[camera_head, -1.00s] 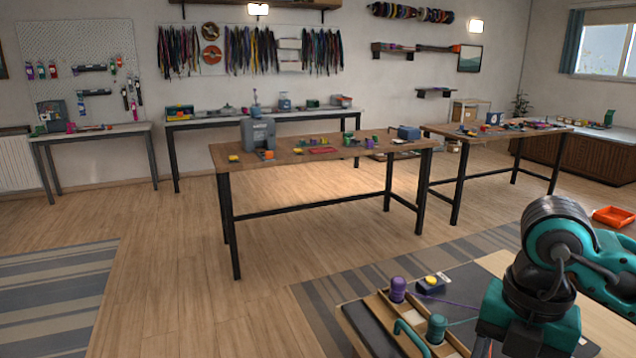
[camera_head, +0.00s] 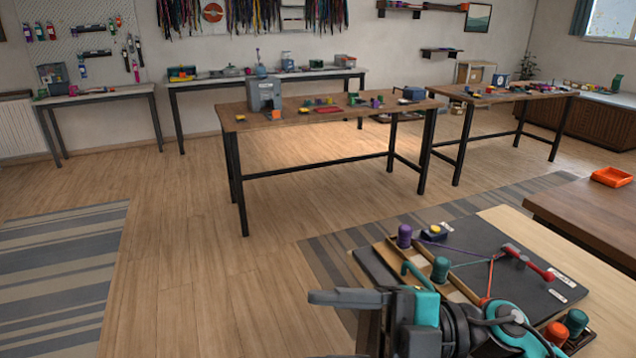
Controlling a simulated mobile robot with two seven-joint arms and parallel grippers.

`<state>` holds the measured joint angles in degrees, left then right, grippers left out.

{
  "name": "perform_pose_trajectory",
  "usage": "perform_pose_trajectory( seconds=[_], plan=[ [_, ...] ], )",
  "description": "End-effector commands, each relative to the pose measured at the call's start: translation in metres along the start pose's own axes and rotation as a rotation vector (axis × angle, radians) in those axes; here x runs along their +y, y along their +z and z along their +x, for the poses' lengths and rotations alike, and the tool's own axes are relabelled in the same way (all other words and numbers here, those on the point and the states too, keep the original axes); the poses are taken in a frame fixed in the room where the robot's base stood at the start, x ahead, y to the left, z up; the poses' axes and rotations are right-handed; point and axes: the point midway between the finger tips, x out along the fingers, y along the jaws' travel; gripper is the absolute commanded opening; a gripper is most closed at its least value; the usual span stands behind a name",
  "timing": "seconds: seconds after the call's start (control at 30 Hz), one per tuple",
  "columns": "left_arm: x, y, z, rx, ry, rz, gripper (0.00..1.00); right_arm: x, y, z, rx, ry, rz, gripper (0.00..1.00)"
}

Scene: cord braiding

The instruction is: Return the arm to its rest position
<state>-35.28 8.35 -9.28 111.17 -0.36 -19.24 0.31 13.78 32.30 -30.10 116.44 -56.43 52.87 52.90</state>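My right arm comes in from the lower right, over the near edge of the work table. Its gripper (camera_head: 348,298) points left, in front of and left of the braiding board, with its dark fingers seen from the side. I see nothing held, but whether the fingers are apart is unclear. The dark board (camera_head: 485,240) carries a purple spool (camera_head: 404,236), a green spool (camera_head: 440,269) and a red handle-like piece (camera_head: 528,262). A purple cord and an orange-red cord run across it. My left gripper is not in view.
An orange spool (camera_head: 556,334) and another green spool (camera_head: 575,322) stand at the lower right. A brown table (camera_head: 590,215) with an orange tray (camera_head: 612,177) is to the right. A long workbench (camera_head: 290,118) stands further back.

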Motion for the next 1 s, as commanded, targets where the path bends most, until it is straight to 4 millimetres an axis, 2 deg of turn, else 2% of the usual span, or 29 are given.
perform_pose_trajectory(
  seconds=[0.03,0.13,0.23,0.27,0.3,0.37,0.43,0.5,0.6,0.7,0.83,1.0],
  plan=[
    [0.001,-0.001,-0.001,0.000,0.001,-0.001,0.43,0.010,0.008,-0.003,-0.021,0.175,0.047,0.62],
    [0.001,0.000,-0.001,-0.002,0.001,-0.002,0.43,0.025,0.037,-0.027,-0.136,0.491,0.137,0.62],
    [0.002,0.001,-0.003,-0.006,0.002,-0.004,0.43,0.015,0.077,-0.067,-0.327,0.757,0.262,0.62],
    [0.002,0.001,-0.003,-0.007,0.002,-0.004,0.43,0.005,0.089,-0.080,-0.397,0.824,0.308,0.62],
    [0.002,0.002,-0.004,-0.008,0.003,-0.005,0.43,-0.011,0.105,-0.099,-0.498,0.903,0.375,0.62],
    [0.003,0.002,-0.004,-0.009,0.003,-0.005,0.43,-0.044,0.126,-0.126,-0.652,0.991,0.481,0.62],
    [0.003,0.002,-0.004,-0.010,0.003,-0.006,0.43,-0.087,0.141,-0.152,-0.816,1.053,0.604,0.62],
    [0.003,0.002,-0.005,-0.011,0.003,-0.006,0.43,-0.131,0.148,-0.172,-0.959,1.079,0.720,0.62],
    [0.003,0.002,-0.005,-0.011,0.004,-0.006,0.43,-0.186,0.149,-0.190,-1.117,1.080,0.864,0.62],
    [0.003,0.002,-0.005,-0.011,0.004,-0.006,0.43,-0.225,0.145,-0.199,-1.216,1.064,0.968,0.62],
    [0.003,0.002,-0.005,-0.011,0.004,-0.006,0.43,-0.249,0.140,-0.203,-1.275,1.047,1.036,0.62],
    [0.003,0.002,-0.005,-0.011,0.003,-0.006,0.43,-0.253,0.140,-0.204,-1.285,1.042,1.046,0.62]
  ],
)
